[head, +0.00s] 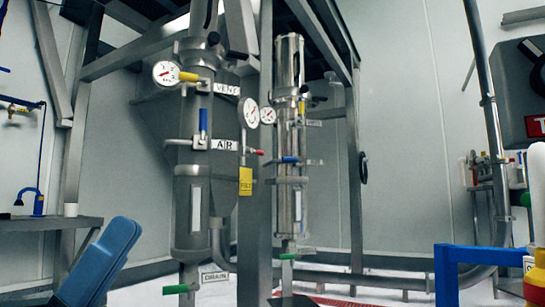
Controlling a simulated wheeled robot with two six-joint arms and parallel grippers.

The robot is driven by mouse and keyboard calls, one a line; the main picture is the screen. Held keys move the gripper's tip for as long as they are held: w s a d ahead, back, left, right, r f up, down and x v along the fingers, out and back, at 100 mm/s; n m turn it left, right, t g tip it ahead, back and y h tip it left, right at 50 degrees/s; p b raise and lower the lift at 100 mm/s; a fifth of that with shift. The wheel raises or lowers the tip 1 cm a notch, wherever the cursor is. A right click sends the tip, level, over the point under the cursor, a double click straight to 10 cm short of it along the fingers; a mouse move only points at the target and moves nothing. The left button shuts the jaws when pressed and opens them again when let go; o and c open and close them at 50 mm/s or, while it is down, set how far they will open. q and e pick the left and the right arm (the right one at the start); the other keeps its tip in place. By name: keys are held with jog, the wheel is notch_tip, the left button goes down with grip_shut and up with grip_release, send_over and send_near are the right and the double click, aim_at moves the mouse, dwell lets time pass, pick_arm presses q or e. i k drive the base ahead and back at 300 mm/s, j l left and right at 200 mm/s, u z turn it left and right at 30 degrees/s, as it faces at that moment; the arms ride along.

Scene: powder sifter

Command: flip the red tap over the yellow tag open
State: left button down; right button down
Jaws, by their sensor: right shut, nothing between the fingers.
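The red tap (256,152) is a small red handle on the middle pipework in the head view. It lies about level and points right, just right of the AIR label. The valve body is too small to make out. A dark tip at the bottom middle seems to be my right gripper (291,300), mostly cut off by the picture's edge. It is shut and empty, far below the red tap and touching nothing visible. My left gripper is not in view.
A yellow handle (190,77), blue handles (203,122) and green handles (176,289) sit on the steel columns near the red tap. Pressure gauges (166,73) stick out beside them. A blue frame (480,254) stands at lower right.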

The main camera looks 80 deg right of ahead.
aim_at(261, 152)
jog(key=l+z, duration=0.2)
jog(key=z, duration=0.25)
jog(key=i+l+z, duration=0.1)
jog(key=z, duration=0.35)
jog(key=i+l+z, duration=0.1)
jog(key=z, duration=0.7)
jog(key=i+j+z, duration=0.1)
jog(key=z, duration=0.3)
jog(key=j+z, duration=0.1)
jog(key=z, duration=0.25)
jog(key=i, duration=0.05)
